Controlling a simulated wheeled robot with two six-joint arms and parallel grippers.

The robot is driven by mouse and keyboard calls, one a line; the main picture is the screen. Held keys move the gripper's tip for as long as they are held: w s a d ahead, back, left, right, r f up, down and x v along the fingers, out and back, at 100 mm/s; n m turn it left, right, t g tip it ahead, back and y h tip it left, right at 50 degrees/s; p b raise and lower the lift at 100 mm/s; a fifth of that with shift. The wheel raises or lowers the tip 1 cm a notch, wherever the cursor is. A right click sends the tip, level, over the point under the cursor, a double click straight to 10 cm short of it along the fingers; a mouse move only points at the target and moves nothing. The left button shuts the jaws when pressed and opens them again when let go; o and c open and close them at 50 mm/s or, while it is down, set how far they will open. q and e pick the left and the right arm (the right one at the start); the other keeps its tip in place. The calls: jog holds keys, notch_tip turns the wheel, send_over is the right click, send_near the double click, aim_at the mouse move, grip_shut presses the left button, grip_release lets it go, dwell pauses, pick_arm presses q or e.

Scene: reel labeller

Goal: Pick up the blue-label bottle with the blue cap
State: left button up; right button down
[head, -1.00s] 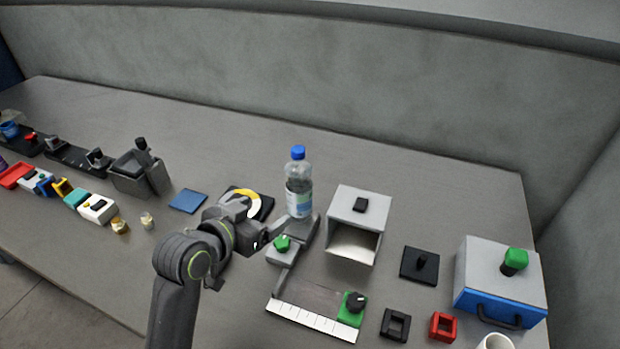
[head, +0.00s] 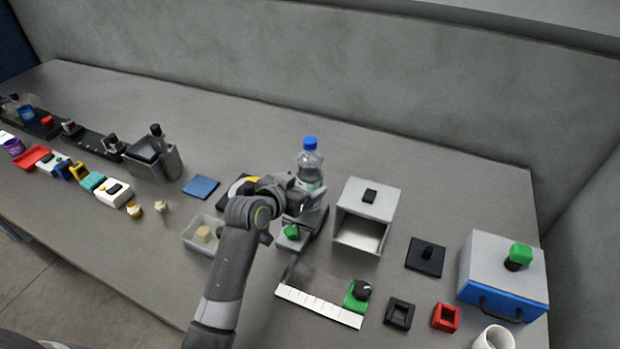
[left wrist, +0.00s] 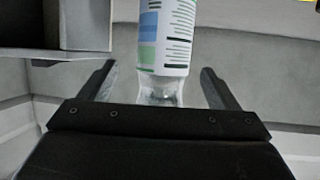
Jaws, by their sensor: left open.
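The clear bottle with the blue cap (head: 309,160) stands upright near the middle of the table, behind the grey device with the green knob. In the left wrist view its blue, green and white label (left wrist: 166,38) shows between and beyond the fingers. My left gripper (head: 305,200) is in front of the bottle's lower part and hides much of it. In the left wrist view the left gripper (left wrist: 158,88) is open, with one finger on each side of the bottle and gaps visible. My right gripper is not in view.
A grey open-fronted box (head: 368,212) stands close to the right of the bottle. A grey device with a green knob (head: 291,232) is just in front. A clear tray (head: 190,240) lies left of my arm. Table behind the bottle is clear.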

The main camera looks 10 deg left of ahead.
aim_at(303, 181)
pick_arm(q)
jog(key=shift+w+d+f+p, duration=0.15)
jog(key=shift+w+p, duration=0.15)
jog(key=shift+w, duration=0.25)
jog(key=x, duration=0.2)
jog(key=shift+w+f+p, duration=0.15)
jog(key=shift+w+p, duration=0.25)
jog(key=shift+w, duration=0.05)
jog(key=shift+w+d+f, duration=0.15)
jog(key=shift+w+f, duration=0.1)
jog(key=shift+w, duration=0.25)
